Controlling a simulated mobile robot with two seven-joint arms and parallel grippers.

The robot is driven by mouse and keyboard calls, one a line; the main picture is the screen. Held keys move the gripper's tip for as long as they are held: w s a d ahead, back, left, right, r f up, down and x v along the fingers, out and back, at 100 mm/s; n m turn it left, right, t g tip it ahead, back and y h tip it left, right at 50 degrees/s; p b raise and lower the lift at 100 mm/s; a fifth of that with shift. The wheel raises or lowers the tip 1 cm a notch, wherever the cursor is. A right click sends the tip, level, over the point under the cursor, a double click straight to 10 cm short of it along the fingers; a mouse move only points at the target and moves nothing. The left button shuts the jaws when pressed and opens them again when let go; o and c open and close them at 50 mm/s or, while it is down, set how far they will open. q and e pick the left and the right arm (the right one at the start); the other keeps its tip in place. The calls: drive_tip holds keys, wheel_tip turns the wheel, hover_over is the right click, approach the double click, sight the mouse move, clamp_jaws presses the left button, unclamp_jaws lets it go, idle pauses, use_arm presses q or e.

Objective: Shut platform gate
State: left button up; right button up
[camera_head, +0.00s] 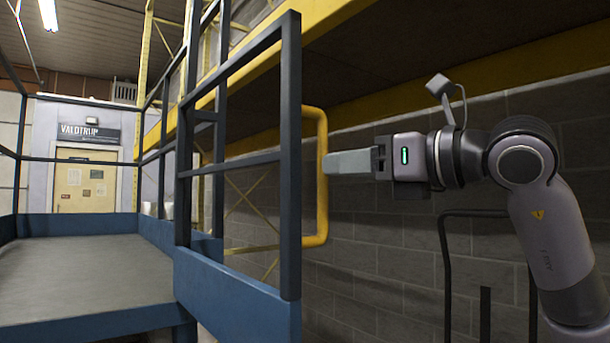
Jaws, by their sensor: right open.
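The platform gate (291,170) is a dark metal frame with a blue lower panel (232,297). It stands swung out from the platform at an angle, its near post close to the middle of the view. A yellow handle (322,178) sticks out on the right side of that post. My right gripper (328,163) points left, with its fingertips at the upright bar of the handle. I cannot tell whether they touch it. The gap between the fingers is hard to see from this side. My left gripper is not in view.
The platform (85,275) has a grey deck, blue edges and dark railings on the left. A yellow beam (480,87) runs overhead on the right. A grey block wall (385,258) stands behind my right arm. A black bent rail (443,262) stands below that arm.

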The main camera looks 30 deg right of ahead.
sight(318, 167)
drive_tip(key=p+x, duration=0.1)
drive_tip(key=x, duration=0.5)
drive_tip(key=shift+p, duration=0.4)
drive_tip(key=shift+w+a, duration=0.2)
drive_tip(key=shift+w, duration=0.3)
clamp_jaws()
